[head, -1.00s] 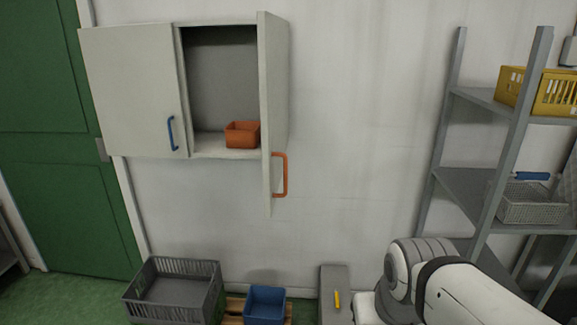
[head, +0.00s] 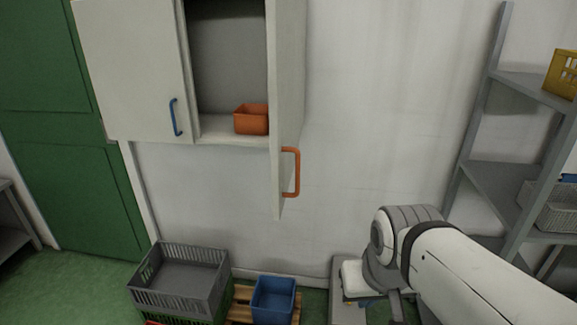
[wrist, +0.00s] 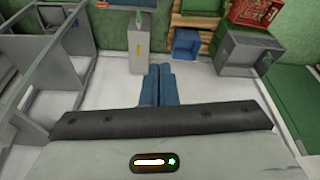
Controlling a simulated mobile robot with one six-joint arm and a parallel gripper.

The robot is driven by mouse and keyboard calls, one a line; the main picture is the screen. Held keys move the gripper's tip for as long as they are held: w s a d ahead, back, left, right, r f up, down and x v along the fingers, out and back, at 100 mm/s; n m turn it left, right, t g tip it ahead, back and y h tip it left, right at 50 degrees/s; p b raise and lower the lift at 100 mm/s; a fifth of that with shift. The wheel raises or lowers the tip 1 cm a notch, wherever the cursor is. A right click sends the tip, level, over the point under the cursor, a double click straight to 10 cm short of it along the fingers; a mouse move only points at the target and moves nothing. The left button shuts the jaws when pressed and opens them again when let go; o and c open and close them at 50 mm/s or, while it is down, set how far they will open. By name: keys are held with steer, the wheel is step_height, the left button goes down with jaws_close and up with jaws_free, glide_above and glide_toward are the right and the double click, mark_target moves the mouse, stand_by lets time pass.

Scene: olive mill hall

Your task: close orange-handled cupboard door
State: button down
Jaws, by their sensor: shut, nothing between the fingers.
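The wall cupboard (head: 232,133) hangs on the white wall in the head view. Its right door (head: 287,95) stands wide open, swung out toward me, with the orange handle (head: 291,172) low on its right-hand face. The left door (head: 130,75), with a blue handle (head: 175,117), is closed. An orange bin (head: 251,119) sits on the cupboard floor inside the open side. My gripper (wrist: 155,70) shows in the wrist view, its blue fingers together and empty above the floor. The cupboard is not seen there. My arm is low right of the door, apart from it.
A grey crate (head: 178,272) and a blue bin (head: 273,299) stand below the cupboard. A metal rack (head: 500,181) with baskets is at the right. A green door (head: 59,190) is at the left. The wall between door and rack is bare.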

steer(key=w+a+r+m+t+y+b, duration=0.1)
steer(key=w+a+r+t+y+b, duration=0.25)
steer(key=w+r, duration=1.4)
steer(key=g+y+p, duration=0.1)
steer(key=p, duration=0.1)
glide_toward(281, 186)
step_height(281, 186, down, 4)
steer(key=w+d, duration=0.2)
steer(key=shift+w+a+f+p, duration=0.1)
steer(key=shift+w+a+p, duration=0.1)
steer(key=shift+a+p, duration=0.45)
steer(key=shift+w+a+p, duration=0.15)
steer(key=shift+a+p, duration=0.1)
steer(key=shift+a, duration=0.85)
